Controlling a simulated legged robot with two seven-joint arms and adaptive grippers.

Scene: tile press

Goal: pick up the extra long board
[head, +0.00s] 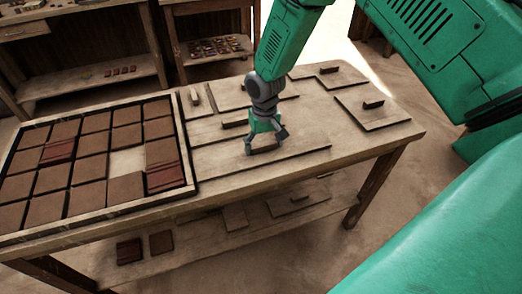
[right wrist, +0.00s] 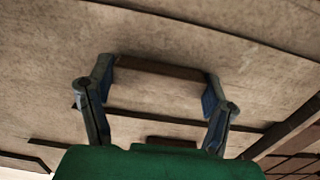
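The long pale board (head: 305,146) lies at the front of the table's right part, its dark front edge showing; I take it as the extra long board. My right gripper (head: 265,149) is over it, pointing down, fingers apart and empty. In the right wrist view, a dark bar-shaped handle (right wrist: 160,68) lies between the spread fingertips of my right gripper (right wrist: 158,76), one near each end. I cannot tell whether they touch it. In the head view, a dark handle (head: 234,124) shows just left of and behind the gripper. My left gripper is not in view.
A framed tray (head: 108,212) of brown tiles fills the table's left part, with one pale gap. Other boards with handles lie behind, including a board at right (head: 385,117). A lower shelf (head: 190,255) holds tiles and boards. Benches stand at the back.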

